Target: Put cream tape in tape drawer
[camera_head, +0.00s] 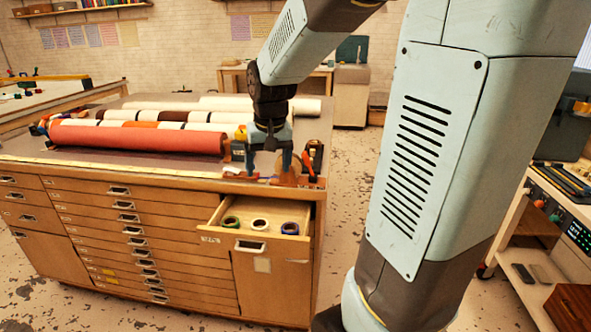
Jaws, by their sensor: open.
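The tape drawer (250,245) is pulled open at the top right of the wooden cabinet's front. Inside it lie a green tape roll (231,222), a whitish roll that looks like the cream tape (259,225), and a blue tape roll (290,228), side by side and apart. My gripper (268,165) is open and points down over the cabinet top's front right corner, behind the open drawer. I see nothing held between its fingers. Small items around the fingertips are partly hidden and hard to make out.
Large rolls, including a long red one (138,140), lie across the cabinet top to the left of my gripper. Small tools (314,155) stand close to its right. A brown object (288,174) sits by the fingers. The space above the drawer is clear.

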